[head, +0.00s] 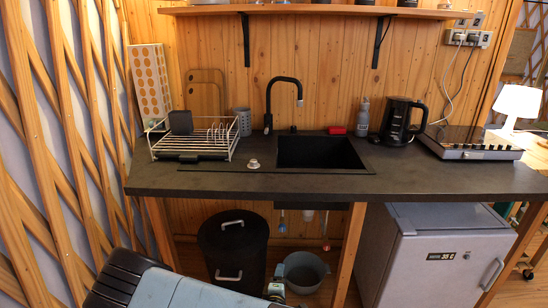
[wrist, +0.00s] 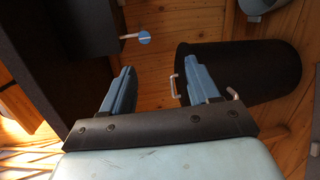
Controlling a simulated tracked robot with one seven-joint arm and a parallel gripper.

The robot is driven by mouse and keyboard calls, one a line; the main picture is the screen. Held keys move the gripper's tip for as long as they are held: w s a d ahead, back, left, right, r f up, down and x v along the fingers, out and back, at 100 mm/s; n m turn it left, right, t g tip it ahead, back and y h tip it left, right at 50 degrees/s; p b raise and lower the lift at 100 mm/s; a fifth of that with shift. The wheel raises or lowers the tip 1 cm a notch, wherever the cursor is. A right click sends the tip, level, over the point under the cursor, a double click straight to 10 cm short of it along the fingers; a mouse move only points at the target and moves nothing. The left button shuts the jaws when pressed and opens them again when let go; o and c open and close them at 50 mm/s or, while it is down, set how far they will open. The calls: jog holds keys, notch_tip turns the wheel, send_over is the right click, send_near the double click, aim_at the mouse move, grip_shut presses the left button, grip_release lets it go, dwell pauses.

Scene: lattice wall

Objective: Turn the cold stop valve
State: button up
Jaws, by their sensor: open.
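The cold stop valve shows in the wrist view as a small round blue handle (wrist: 145,37) on a short pale stem, beside a dark box-like surface. In the head view a small blue piece (head: 282,224) hangs below the sink (head: 318,152), under the counter. My gripper (wrist: 162,75) is open and empty in the wrist view. The blue handle lies beyond its fingertips, roughly in line with the gap, and apart from them. In the head view my arm is low at the front, and the fingers cannot be made out clearly.
A black bin (head: 232,252) with pale handles stands under the counter (head: 220,180); in the wrist view it (wrist: 245,75) is close to the right finger. A grey basin (head: 304,270) and wooden leg (head: 349,255) are nearby. A grey fridge (head: 430,250) stands right.

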jog(key=w+a+r+m+g+y, duration=0.1)
jog(key=w+r+m+g, duration=0.1)
jog(key=r+m+g, duration=0.35)
jog(key=w+a+r+m+g+y, duration=0.1)
jog(key=w+r+m+g, duration=0.15)
jog(key=r+m, duration=0.6)
jog(key=s+d+r+g+y, duration=0.1)
jog(key=s+d+r+y, duration=0.15)
jog(key=r, duration=0.85)
jog(key=s+d+r+g+y, duration=0.1)
jog(key=d+r, duration=0.3)
jog(key=r, duration=0.7)
jog(key=s+d+r+m+h, duration=0.1)
jog(key=s+d+r, duration=0.7)
jog(key=s, duration=0.4)
jog(key=s+d+r+m+h, duration=0.1)
jog(key=s+d+r+m, duration=0.1)
jog(key=s+d+r, duration=0.6)
jog(key=s+r, duration=0.2)
jog(key=s, duration=0.2)
jog(key=shift+d+r+h, duration=0.35)
jog(key=shift+r, duration=0.05)
